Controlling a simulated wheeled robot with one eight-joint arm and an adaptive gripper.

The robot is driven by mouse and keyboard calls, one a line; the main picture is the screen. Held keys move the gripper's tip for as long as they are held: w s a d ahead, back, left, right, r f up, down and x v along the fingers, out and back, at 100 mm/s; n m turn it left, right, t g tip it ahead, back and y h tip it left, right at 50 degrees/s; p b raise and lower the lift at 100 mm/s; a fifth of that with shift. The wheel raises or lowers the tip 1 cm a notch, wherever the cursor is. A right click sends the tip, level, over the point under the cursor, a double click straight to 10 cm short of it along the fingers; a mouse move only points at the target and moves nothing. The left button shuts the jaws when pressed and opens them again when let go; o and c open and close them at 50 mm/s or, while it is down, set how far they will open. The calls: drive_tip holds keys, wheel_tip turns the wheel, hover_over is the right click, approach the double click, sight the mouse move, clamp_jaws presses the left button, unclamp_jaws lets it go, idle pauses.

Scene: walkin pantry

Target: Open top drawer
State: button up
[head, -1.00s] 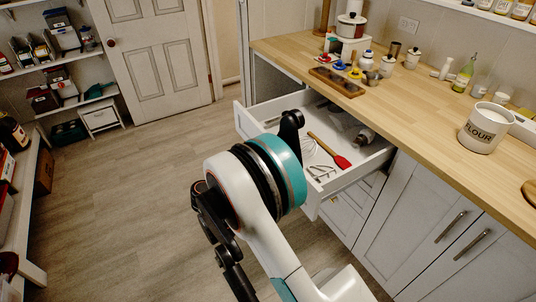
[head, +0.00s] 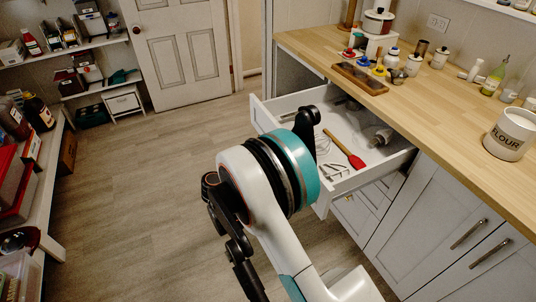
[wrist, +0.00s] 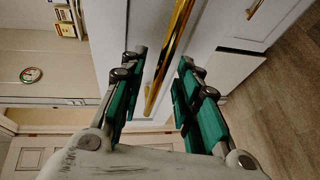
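The top drawer (head: 370,178) is pulled well out from under the wooden counter. Utensils lie inside it, among them a red spatula (head: 355,160) and a whisk. In the wrist view a long gold handle (wrist: 170,55) on a pale drawer front runs between the two fingers of my gripper (wrist: 162,105). The green-padded fingers stand apart, with a gap on each side of the handle; I cannot tell how far ahead of them it lies. In the head view my arm hides the fingers and most of the drawer's front face.
Lower drawers (head: 365,215) and cabinet doors (head: 440,225) are shut below the counter (head: 440,105). The counter holds a flour canister (head: 510,135), jars and a wooden tray (head: 360,78). Loaded shelves stand at the left. The floor (head: 140,190) between is clear.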

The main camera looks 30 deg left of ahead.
drive_tip(key=v, duration=1.2)
drive_tip(key=shift+r, duration=0.1)
